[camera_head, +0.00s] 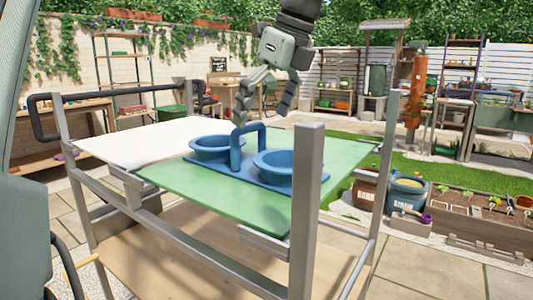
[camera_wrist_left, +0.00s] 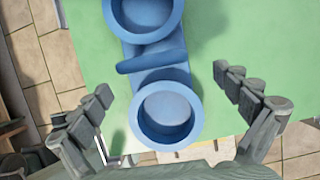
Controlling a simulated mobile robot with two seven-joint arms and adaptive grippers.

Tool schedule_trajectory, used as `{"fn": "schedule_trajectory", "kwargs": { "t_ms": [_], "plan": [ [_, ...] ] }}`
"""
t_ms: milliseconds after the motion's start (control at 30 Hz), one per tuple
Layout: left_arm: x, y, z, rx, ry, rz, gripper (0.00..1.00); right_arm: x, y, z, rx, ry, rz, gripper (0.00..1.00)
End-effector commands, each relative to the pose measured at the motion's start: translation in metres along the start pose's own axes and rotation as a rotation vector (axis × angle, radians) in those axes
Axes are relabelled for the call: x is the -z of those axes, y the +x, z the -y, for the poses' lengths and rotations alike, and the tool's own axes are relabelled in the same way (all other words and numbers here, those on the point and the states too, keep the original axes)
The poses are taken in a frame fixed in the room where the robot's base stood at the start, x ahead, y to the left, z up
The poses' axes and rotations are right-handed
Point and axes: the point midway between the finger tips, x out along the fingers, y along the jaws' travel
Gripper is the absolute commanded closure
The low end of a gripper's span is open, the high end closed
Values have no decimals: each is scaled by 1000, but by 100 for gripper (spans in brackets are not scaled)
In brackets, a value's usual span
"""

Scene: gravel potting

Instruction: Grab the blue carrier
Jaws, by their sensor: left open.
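The blue carrier (camera_head: 240,176) stands on the green top of a cart. It has a flat base, two round cups and an upright arched handle (camera_head: 247,146) between them. My left gripper (camera_head: 264,108) is open and empty above the carrier. In the left wrist view, the carrier (camera_wrist_left: 152,68) lies between and ahead of the open fingers of my left gripper (camera_wrist_left: 162,85), with the handle (camera_wrist_left: 150,61) running across the middle. The fingers look apart from the carrier. My right gripper is in neither view.
The green board (camera_head: 200,195) has bare room around the carrier, and a white surface (camera_head: 125,146) adjoins it at left. A grey cart post (camera_head: 306,200) rises in front at right. Two labelled buckets (camera_head: 405,192) and a planter bed (camera_head: 485,208) stand beyond at right.

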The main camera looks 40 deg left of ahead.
Motion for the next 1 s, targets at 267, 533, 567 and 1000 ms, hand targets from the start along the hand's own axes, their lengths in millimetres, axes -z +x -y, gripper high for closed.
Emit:
{"fn": "schedule_trajectory", "kwargs": {
  "t_ms": [267,533,567,1000],
  "plan": [
    [1,33,-3,-4,2,-4,0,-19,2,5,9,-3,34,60],
    [2,69,-6,-2,0,-3,0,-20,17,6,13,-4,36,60],
    [2,71,-6,-2,0,-3,0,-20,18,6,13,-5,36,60],
    [2,73,-6,0,-1,-1,22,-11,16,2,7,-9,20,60]
  ]
}}
